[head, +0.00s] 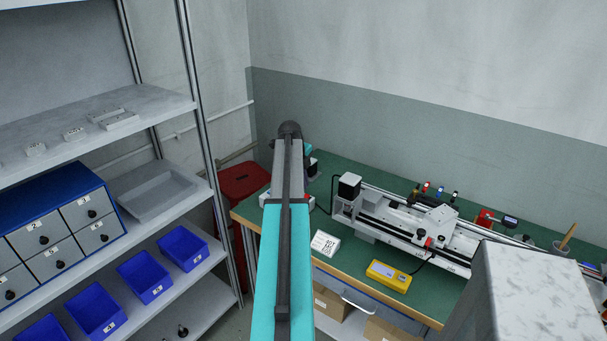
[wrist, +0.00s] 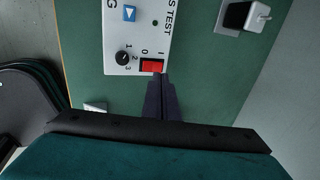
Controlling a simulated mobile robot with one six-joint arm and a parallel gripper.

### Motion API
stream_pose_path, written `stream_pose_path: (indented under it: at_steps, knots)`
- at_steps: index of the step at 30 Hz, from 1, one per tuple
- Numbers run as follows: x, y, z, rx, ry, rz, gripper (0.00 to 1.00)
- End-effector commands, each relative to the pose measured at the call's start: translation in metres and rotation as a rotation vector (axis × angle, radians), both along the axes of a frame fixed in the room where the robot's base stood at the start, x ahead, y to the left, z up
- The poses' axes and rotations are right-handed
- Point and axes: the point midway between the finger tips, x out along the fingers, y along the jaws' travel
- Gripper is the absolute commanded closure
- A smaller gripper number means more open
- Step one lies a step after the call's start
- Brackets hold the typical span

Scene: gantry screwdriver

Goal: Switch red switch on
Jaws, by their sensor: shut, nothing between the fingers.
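The red switch (wrist: 152,65) sits at the lower right corner of a white control panel (wrist: 128,45) in the wrist view, with the marks 0 and I just above it. My gripper (wrist: 161,78) is shut and empty, and its fingertips are at the lower right edge of the switch. I cannot tell whether they touch it. Part of the switch's lower edge may be hidden by the fingertips.
A black knob (wrist: 123,58) and a blue arrow button (wrist: 129,13) are on the same panel. A grey device (wrist: 243,16) stands to its right. Shelves stand at left.

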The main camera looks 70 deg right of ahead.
Motion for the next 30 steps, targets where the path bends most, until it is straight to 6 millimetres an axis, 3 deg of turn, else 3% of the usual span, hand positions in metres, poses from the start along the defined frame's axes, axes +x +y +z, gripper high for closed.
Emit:
stream_pose_path:
  at_steps: [13, 30]
  knots:
    - [-0.004, -0.013, -0.041, 0.002, 0.000, -0.001, 1.00]
    - [-0.003, -0.015, -0.047, 0.003, 0.000, 0.001, 1.00]
